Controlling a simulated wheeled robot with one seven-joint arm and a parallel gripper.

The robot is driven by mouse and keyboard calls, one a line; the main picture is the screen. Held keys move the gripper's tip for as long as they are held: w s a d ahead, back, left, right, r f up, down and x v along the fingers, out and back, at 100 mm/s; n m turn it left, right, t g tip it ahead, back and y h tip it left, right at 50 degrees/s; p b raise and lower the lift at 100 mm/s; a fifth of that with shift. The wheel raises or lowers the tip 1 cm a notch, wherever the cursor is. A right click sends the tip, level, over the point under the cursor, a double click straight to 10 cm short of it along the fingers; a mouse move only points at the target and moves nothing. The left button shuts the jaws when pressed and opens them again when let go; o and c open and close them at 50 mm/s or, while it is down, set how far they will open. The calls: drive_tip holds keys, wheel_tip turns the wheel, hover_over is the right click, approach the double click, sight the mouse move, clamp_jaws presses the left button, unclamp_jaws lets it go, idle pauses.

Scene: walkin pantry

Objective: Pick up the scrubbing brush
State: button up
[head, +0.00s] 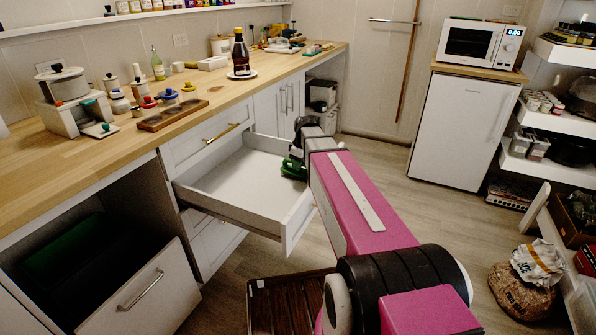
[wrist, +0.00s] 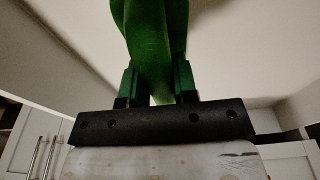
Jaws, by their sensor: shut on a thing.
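The scrubbing brush is a green thing (head: 293,169) at the right inner side of the open drawer (head: 232,205), partly hidden by my arm in the head view. In the wrist view the green brush (wrist: 154,35) fills the space between the two fingers of my gripper (wrist: 156,80) and runs out of the top of the picture. My gripper is shut on it. Its bristles cannot be made out. I cannot tell whether the brush touches the drawer floor.
The drawer is otherwise bare where it shows. The wooden counter (head: 130,150) above holds jars, a pot and a dark bottle (head: 240,54). A tilted white front (head: 145,300) is at lower left. A dark slatted tray (head: 285,300) lies on the floor by my arm.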

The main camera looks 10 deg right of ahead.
drive_tip(key=shift+r, duration=0.8)
wheel_tip(320, 180, up, 3)
drive_tip(key=shift+f, duration=0.15)
drive_tip(key=s+a+r, duration=0.6)
drive_tip(key=s+a, duration=0.2)
drive_tip(key=shift+s+r, duration=0.3)
drive_tip(key=shift+r, duration=0.05)
